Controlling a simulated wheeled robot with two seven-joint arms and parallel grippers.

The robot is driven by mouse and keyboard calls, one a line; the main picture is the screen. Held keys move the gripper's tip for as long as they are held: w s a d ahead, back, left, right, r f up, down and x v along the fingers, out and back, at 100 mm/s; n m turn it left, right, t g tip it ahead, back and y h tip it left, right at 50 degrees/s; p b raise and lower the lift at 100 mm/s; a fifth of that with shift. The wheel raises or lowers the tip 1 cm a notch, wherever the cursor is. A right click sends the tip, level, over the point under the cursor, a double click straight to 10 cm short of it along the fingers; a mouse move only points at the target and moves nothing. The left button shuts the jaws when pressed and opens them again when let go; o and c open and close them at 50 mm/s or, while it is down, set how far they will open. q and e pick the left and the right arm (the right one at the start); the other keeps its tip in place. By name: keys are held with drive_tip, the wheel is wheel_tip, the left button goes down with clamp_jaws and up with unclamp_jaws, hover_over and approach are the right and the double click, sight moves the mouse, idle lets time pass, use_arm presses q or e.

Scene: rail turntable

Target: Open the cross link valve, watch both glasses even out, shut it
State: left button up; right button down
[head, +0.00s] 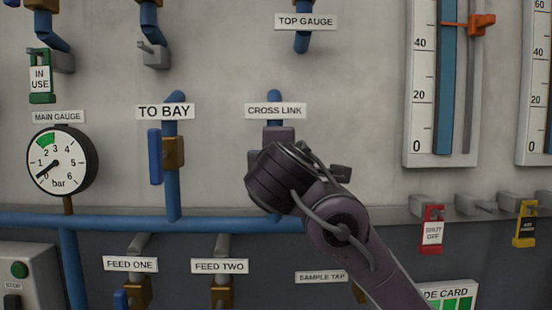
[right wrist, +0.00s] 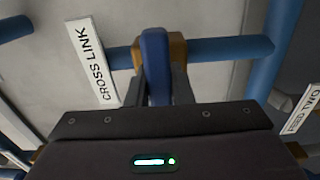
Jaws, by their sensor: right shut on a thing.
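The CROSS LINK label (head: 275,111) is on the wall, with its blue pipe (head: 274,95) showing above it. My right gripper, seen in the right wrist view (right wrist: 152,95), is shut on the blue valve handle (right wrist: 155,55). The handle appears to lie across the pipe (right wrist: 225,50), in front of a brass valve body (right wrist: 177,50). In the head view my right wrist hides most of this valve. The left sight glass (head: 446,75) is blue as far up as I see. The right glass (head: 549,110) is cut off by the frame edge. Both liquid tops cannot be made out.
The TO BAY valve (head: 155,157) stands left of CROSS LINK, its blue handle along the vertical pipe. A main gauge (head: 62,161) hangs further left. FEED ONE (head: 130,264) and FEED TWO (head: 220,267) labels are below. Red (head: 432,230) and yellow (head: 525,228) tags hang at right.

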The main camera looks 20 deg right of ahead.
drive_tip(key=shift+f, duration=0.15)
drive_tip(key=c, duration=1.3)
unclamp_jaws()
drive_tip(key=b+v, duration=0.2)
drive_tip(key=v, duration=0.5)
drive_tip(key=shift+s+a, duration=0.15)
drive_tip(key=shift+s, duration=0.25)
